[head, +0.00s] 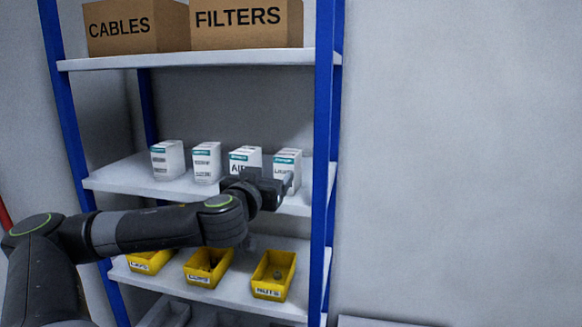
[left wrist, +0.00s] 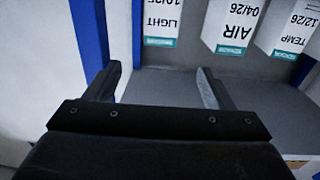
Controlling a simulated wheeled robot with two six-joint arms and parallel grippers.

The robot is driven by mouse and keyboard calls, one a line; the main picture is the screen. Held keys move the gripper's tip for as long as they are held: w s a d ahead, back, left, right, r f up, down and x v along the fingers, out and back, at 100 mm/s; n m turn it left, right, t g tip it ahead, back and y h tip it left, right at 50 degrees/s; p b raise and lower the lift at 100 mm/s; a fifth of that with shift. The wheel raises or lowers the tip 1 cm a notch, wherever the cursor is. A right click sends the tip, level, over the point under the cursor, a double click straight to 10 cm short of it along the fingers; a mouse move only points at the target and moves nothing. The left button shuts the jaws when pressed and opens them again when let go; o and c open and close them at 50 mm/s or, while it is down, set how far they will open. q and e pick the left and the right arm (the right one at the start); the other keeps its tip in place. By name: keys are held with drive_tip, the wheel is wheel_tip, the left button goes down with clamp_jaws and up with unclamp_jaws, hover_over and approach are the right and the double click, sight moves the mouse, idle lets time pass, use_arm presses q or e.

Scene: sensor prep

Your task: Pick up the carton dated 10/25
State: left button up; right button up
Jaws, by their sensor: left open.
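Several white cartons with teal bands stand in a row on the middle shelf. The carton marked LIGHT (head: 287,160) is rightmost in the head view, partly hidden by my left gripper (head: 284,183). In the left wrist view, where print is upside down, the LIGHT carton (left wrist: 162,22) shows a date cut by the top edge that seems to read 10/25. My left gripper (left wrist: 158,75) is open and empty, its fingers short of that carton and roughly lined up with it. Beside it stand AIR 04/26 (left wrist: 232,25) and TEMP 12/26 (left wrist: 290,28). My right gripper is not in view.
A blue post (head: 323,130) rises just right of the LIGHT carton. CABLES (head: 130,27) and FILTERS (head: 245,25) boxes sit on the shelf above. Yellow bins, one a NUTS bin (head: 273,275), stand on the shelf below. The middle shelf (head: 115,175) is bare at its left end.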

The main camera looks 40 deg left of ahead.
sight(284, 161)
use_arm(q)
drive_tip(key=p+x, duration=0.2)
drive_tip(key=x, duration=0.8)
drive_tip(key=shift+w+p, duration=0.1)
drive_tip(key=shift+p, duration=0.3)
drive_tip(key=shift+w+a, duration=0.25)
drive_tip(key=shift+w, duration=0.3)
drive_tip(key=shift+p+x, duration=1.5)
drive_tip(key=shift+x, duration=0.75)
drive_tip(key=shift+w+a+f, duration=0.25)
drive_tip(key=shift+w, duration=0.05)
drive_tip(key=shift+c, duration=0.2)
drive_tip(key=c, duration=1.1)
